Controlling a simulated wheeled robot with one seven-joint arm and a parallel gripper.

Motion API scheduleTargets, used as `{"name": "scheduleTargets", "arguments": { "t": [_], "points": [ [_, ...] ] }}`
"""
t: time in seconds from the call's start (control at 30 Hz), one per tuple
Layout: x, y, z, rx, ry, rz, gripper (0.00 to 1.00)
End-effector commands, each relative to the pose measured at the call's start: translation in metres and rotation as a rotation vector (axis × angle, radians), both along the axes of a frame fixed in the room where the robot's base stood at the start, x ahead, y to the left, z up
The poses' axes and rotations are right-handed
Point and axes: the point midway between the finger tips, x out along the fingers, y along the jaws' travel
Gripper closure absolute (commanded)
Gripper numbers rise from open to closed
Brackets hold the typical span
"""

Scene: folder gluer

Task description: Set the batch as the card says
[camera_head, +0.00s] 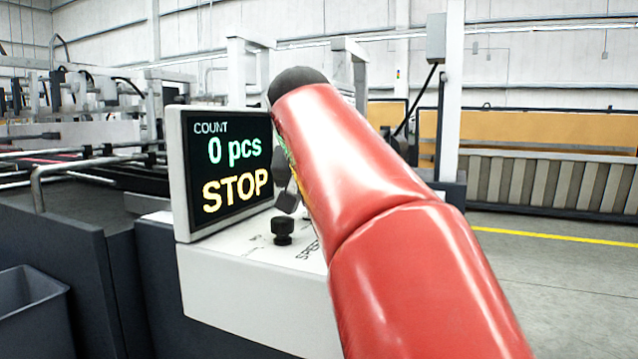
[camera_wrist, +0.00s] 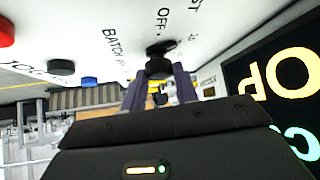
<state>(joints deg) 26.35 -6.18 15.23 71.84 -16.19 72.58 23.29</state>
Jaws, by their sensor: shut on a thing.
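In the wrist view, my gripper (camera_wrist: 160,80) is shut on a black knob (camera_wrist: 156,65) on the white control panel (camera_wrist: 75,25). The words BATCH and OFF are printed around this knob, upside down in this view; the knob's pointer setting cannot be made out. In the head view, my red arm hides most of the gripper and the held knob. The display (camera_head: 230,160) reads COUNT 0 pcs and STOP; part of it also shows in the wrist view (camera_wrist: 285,85). No card is seen in either view.
Another black knob (camera_head: 282,230) stands on the panel by a partly hidden SPEED label. The wrist view shows a red button (camera_wrist: 6,33), a black one (camera_wrist: 61,67) and a blue one (camera_wrist: 90,81). A grey bin (camera_head: 28,310) is at lower left; open floor lies right.

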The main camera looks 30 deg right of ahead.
Motion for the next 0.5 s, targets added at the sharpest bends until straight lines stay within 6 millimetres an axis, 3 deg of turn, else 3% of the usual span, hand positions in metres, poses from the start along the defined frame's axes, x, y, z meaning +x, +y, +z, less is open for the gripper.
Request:
{"name": "scheduleTargets", "arguments": {
  "t": [0.5],
  "points": [
    [0.0015,0.0015,0.0002,0.002,-0.001,-0.165,0.93]
  ]
}}
